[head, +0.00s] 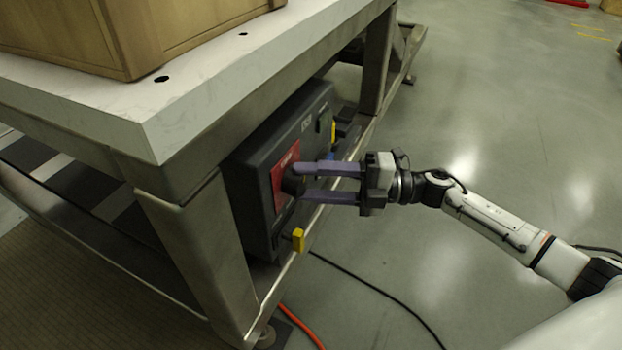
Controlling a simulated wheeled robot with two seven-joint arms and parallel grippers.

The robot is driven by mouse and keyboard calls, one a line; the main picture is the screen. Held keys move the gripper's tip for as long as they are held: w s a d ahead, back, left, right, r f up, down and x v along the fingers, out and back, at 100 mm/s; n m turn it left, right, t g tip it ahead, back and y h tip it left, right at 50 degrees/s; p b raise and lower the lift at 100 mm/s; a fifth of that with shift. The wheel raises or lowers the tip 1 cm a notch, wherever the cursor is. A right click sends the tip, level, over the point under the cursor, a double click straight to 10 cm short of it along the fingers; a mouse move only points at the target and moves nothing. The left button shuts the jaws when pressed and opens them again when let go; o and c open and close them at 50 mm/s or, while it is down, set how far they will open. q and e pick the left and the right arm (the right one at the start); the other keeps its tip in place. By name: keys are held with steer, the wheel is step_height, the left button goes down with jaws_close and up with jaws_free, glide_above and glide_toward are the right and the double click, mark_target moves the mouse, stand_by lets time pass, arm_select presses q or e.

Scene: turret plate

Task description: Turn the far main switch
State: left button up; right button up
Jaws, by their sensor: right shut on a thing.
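A dark grey switch box (243,165) is mounted under the table, on its right side. A red plate (280,175) is on its face, with a dark round knob (292,184) in front of it. My right gripper (300,182) comes in from the right, with one purple finger above the knob and one below. It is shut on the knob, whose far side is partly hidden by the fingers. My left gripper is not in view.
The white tabletop (200,95) overhangs the box, with a wooden crate on it. A metal table leg (195,250) stands left of the box. Yellow parts (298,240) stick out at the box's lower front and far end. Black and orange cables lie on the floor.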

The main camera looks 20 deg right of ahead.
steer(key=shift+r+n, duration=0.1)
steer(key=shift+n, duration=0.4)
steer(key=shift+n+h+p, duration=0.3)
steer(key=shift+n, duration=0.1)
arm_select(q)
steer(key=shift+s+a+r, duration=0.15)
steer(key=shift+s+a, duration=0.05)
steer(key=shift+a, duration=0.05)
arm_select(e)
steer(key=o, duration=1.1)
steer(key=shift+d, duration=0.1)
steer(key=shift+c, duration=0.2)
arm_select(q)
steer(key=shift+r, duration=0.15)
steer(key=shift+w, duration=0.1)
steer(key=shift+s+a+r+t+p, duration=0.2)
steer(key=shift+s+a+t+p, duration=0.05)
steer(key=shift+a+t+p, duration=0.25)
arm_select(e)
steer(key=v, duration=1)
